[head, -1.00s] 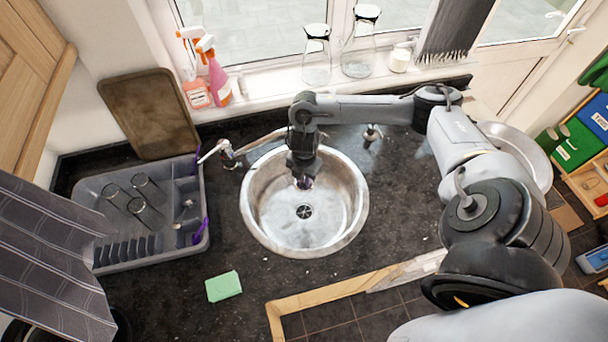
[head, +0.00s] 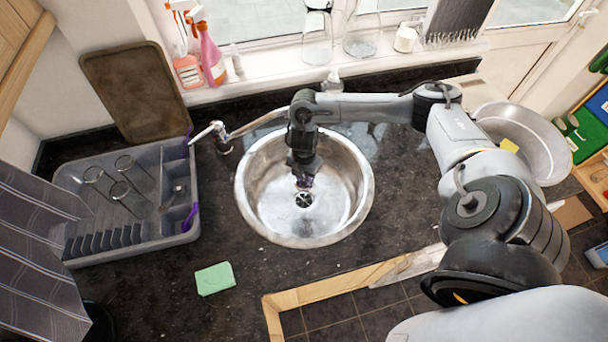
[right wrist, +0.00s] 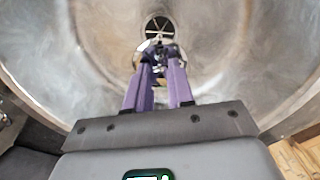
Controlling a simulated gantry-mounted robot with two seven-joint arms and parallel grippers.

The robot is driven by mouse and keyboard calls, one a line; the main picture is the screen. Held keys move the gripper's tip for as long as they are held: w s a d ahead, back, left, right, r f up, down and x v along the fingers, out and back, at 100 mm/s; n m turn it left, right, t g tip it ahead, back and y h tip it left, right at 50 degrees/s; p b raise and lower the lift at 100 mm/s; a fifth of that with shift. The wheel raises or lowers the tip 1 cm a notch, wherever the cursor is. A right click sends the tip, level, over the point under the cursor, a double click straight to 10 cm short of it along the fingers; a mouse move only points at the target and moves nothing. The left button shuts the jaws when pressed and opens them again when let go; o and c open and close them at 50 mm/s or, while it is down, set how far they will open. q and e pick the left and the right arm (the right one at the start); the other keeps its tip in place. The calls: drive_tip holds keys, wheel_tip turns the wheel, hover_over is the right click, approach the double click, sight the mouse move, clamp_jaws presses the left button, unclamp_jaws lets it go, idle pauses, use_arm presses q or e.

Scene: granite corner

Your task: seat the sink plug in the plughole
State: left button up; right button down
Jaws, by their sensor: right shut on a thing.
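The round steel sink (head: 357,205) is set in the dark worktop. Its dark plughole (head: 304,199) is at the bottom, with a cross-shaped grid, and shows in the right wrist view (right wrist: 157,24). My right gripper (head: 304,181) points down into the sink, just behind the plughole in the head view. Its purple fingers (right wrist: 160,58) are shut on a small dark thing at their tips, which I take for the sink plug (right wrist: 158,50). The fingers and the small size hide most of its shape. It appears close to the plughole; I cannot tell the gap. My left gripper is not in view.
A tap (head: 222,133) reaches over the sink's back left rim. A grey dish rack (head: 150,243) with glasses stands left. A green sponge (head: 215,278) lies in front. A steel bowl (head: 545,150) is at right. Bottles and glass carafes line the windowsill.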

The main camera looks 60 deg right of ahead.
drive_tip(key=c, duration=0.9)
unclamp_jaws()
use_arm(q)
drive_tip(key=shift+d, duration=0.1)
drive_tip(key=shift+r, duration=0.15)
use_arm(e)
drive_tip(key=shift+r, duration=0.1)
wheel_tip(320, 180, up, 7)
drive_tip(key=p, duration=0.7)
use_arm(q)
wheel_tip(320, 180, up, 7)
use_arm(e)
drive_tip(key=shift+a, duration=0.1)
